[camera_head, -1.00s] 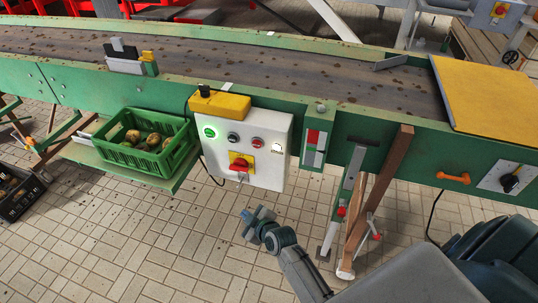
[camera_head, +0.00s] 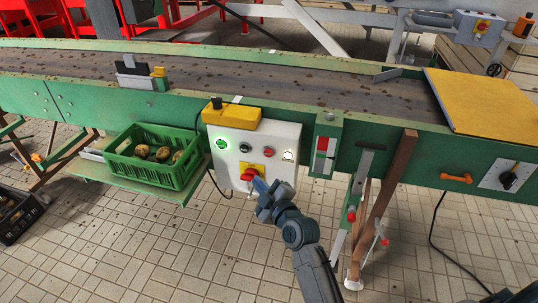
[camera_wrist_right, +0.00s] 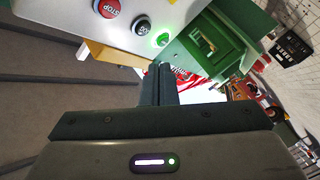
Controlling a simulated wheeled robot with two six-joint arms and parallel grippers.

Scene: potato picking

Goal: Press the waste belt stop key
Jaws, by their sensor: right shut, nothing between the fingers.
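A white control box (camera_head: 274,137) hangs on the front of the green conveyor. In the head view it bears a lit green key (camera_head: 221,144), a black key (camera_head: 245,147), a red key (camera_head: 268,152) and a red rotary switch (camera_head: 248,174) on yellow. In the right wrist view, the red key marked STOP (camera_wrist_right: 107,8), the black key (camera_wrist_right: 141,26) and the lit green key (camera_wrist_right: 160,40) show at the top. My right gripper (camera_head: 259,187) is shut and empty, by the box's lower edge; contact cannot be told. My left gripper is not in view.
A green crate (camera_head: 152,173) with several potatoes stands on a shelf left of the box. A yellow block (camera_head: 233,120) with a black knob tops the box. A wooden leg (camera_head: 384,205) stands at right. Another switch box (camera_head: 480,28) is far back.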

